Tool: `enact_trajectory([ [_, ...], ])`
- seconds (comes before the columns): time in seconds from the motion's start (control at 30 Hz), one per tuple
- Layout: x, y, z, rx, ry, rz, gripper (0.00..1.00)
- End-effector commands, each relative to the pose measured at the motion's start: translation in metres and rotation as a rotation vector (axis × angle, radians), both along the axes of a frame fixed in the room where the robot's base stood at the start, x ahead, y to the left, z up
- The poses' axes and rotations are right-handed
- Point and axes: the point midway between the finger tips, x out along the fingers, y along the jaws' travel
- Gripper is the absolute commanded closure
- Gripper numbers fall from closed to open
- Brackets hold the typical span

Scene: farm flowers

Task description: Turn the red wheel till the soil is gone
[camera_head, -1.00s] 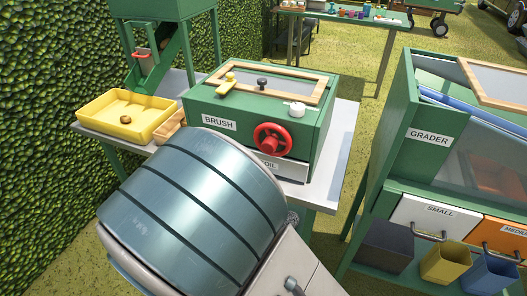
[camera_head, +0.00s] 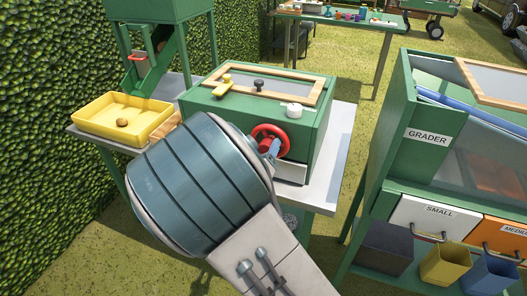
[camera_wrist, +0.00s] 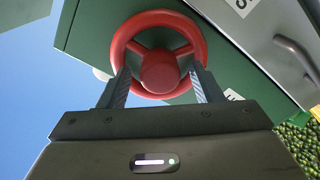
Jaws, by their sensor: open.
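The red wheel (camera_head: 270,141) is on the front of the green brush box (camera_head: 318,130). In the wrist view the wheel (camera_wrist: 151,22) fills the top middle, with its round hub facing me. My gripper (camera_wrist: 160,88) is open, with its two fingers apart on either side of the hub and their tips at the lower part of the rim. I cannot tell whether they touch it. In the head view one finger (camera_head: 274,150) shows at the wheel's lower right. My arm hides the BRUSH label and part of the box front. No soil can be made out.
A yellow tray (camera_head: 95,119) with a brown lump (camera_head: 122,123) stands on the left of the table (camera_head: 339,150). The grader (camera_head: 420,170) stands at the right; a hedge (camera_head: 50,170) at the left.

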Motion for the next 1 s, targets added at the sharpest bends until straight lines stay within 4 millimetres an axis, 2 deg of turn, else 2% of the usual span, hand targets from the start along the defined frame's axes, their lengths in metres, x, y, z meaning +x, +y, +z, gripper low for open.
enact_trajectory([
  [0.03, -0.0001, 0.0000, 0.0001, 0.000, 0.000, 0.000, 0.41],
  [0.2, -0.0002, -0.0001, 0.0000, 0.000, 0.000, 0.000, 0.86],
  [0.63, -0.0003, -0.0002, -0.0013, 0.065, -0.022, 0.000, 0.86],
  [1.0, -0.0001, -0.0010, -0.0036, 0.338, -0.122, -0.001, 0.86],
])
